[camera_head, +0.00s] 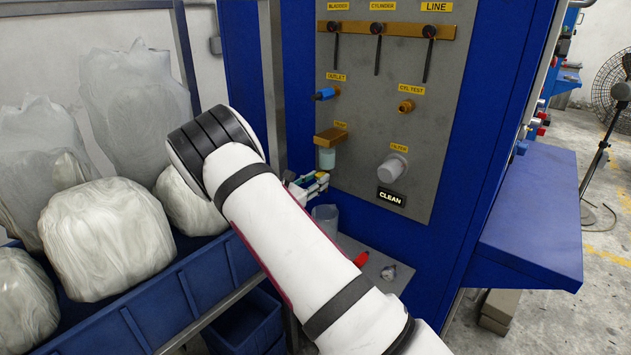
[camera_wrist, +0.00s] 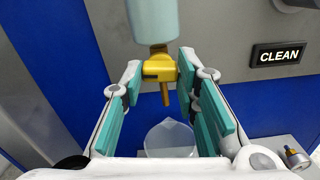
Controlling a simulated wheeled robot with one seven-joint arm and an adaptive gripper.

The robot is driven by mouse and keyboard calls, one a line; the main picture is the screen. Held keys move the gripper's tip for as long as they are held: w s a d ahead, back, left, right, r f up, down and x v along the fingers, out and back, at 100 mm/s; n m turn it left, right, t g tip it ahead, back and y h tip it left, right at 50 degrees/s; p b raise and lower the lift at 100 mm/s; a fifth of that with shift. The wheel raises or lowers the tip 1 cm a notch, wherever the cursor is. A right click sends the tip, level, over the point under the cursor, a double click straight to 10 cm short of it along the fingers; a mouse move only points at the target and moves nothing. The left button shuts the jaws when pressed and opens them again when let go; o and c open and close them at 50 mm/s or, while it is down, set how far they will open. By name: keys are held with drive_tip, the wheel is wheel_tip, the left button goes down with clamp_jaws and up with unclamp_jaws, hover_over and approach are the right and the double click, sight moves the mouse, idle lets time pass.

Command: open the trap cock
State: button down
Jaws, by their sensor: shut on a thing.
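The trap cock (camera_wrist: 159,68) is a small yellow valve under the pale teal trap bowl (camera_wrist: 152,20) in the wrist view. Its short brown stem (camera_wrist: 165,94) points down. My gripper (camera_wrist: 160,78) has its teal-padded fingers on either side of the cock and is shut on it. In the head view the trap bowl (camera_head: 327,158) hangs under a brass block (camera_head: 330,137) on the grey panel. My gripper (camera_head: 308,185) shows there just below the bowl, partly behind my white arm.
A clear beaker (camera_wrist: 170,138) stands below the cock. A red object (camera_head: 361,259) and a small gauge (camera_wrist: 297,157) are on the grey shelf. Wrapped bundles (camera_head: 105,238) fill a blue cart at left.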

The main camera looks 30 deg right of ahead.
drive_tip(key=c, duration=1.2)
unclamp_jaws()
drive_tip(key=shift+c, duration=0.2)
drive_tip(key=v, duration=1.2)
drive_tip(key=shift+a, duration=0.1)
